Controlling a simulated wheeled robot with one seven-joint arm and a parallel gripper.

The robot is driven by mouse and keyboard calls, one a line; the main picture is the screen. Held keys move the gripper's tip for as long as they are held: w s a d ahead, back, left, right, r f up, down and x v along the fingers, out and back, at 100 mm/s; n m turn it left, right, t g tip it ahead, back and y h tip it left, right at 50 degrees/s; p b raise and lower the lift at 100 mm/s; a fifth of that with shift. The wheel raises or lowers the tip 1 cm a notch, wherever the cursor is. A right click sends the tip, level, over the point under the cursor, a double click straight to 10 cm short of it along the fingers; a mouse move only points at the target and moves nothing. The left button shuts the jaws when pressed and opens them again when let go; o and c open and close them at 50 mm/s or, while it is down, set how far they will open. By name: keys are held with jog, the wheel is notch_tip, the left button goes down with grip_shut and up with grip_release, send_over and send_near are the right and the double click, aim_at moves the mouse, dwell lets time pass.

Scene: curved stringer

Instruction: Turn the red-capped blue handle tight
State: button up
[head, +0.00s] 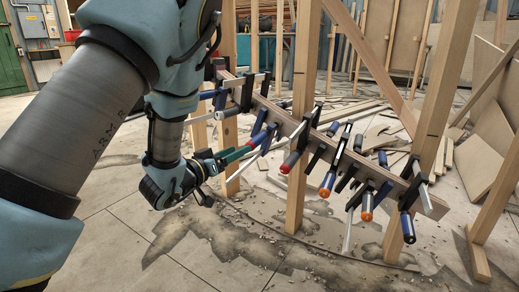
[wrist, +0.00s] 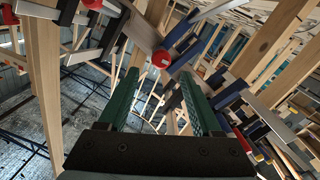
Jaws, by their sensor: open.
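In the wrist view the round red cap (wrist: 161,59) faces me beyond and between the tips of my gripper's fingers (wrist: 157,72). A blue handle part (wrist: 182,27) shows behind it to the upper right. The fingers are dark green, apart and empty; I cannot tell if either touches the cap. In the head view my gripper (head: 243,150) points right and up towards a blue handle (head: 262,136) on the clamped wooden stringer (head: 330,146).
Several clamps with blue handles line the stringer, some with orange ends (head: 326,190). Floor below left is open, with rubble near the posts.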

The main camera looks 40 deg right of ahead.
aim_at(257, 140)
jog(key=d+b, duration=0.1)
jog(key=d, duration=0.1)
jog(key=w+d, duration=0.1)
jog(key=d, duration=0.2)
jog(key=d+b, duration=0.1)
jog(key=d, duration=0.2)
jog(key=shift+w+d+f+b, duration=0.1)
jog(key=shift+w+d+b, duration=0.15)
jog(key=shift+b, duration=0.1)
jog(key=shift+w+d, duration=0.15)
jog(key=shift+d, duration=0.6)
grip_shut()
